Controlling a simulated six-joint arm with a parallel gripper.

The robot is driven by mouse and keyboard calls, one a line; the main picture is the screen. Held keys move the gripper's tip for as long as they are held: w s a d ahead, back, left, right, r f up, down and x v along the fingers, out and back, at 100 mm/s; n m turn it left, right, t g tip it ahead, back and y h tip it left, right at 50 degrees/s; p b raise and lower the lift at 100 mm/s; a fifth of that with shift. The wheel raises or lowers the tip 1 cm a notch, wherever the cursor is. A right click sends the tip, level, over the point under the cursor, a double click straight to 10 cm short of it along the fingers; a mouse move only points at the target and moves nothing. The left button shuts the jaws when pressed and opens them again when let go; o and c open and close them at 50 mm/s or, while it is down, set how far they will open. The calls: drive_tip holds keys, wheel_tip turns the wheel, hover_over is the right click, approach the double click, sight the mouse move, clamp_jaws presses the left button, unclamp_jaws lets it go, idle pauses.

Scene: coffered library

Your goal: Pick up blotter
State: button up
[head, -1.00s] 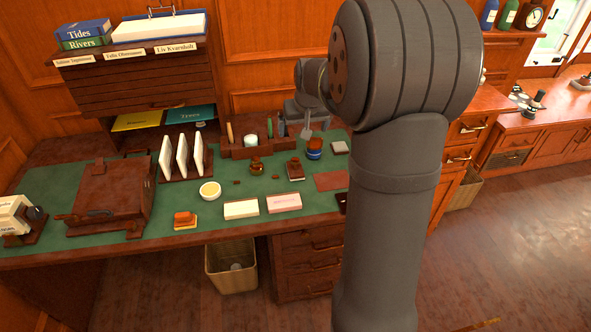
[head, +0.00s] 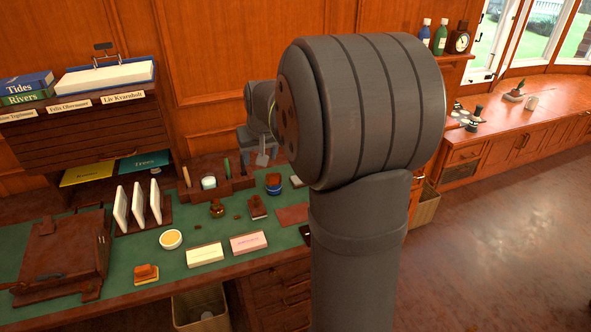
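I cannot tell for sure which thing is the blotter. A small dark red-brown block (head: 257,208) on the green desk top may be it. A dark-knobbed thing (head: 473,120) on the far right counter is too small to make out. My gripper (head: 262,157) hangs above the back of the desk, near the wooden pen holder (head: 222,186). One grey finger plate shows, with no object seen in it. The rest is seen from the side, partly behind my arm, so its opening does not show.
The green-topped desk (head: 118,262) holds a brown case (head: 62,262), a letter rack (head: 142,206), a yellow-filled bowl (head: 170,239), a cream pad (head: 205,254), a pink pad (head: 248,243) and a blue jar (head: 273,184). A cabinet (head: 85,130) stands behind. My arm hides the desk's right end.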

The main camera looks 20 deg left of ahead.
drive_tip(key=m+g+h, duration=0.3)
drive_tip(key=m, duration=2.2)
hover_over(255, 197)
wheel_tip(255, 197, down, 10)
drive_tip(key=f, duration=1.1)
drive_tip(key=shift+s+d+f, duration=0.15)
drive_tip(key=shift+d+f, duration=0.05)
drive_tip(key=shift+w+a+f, duration=0.1)
drive_tip(key=shift+f, duration=1.4)
drive_tip(key=shift+w+a+f, duration=0.1)
drive_tip(key=shift+f, duration=1.4)
drive_tip(key=shift+c, duration=0.4)
drive_tip(key=c, duration=1)
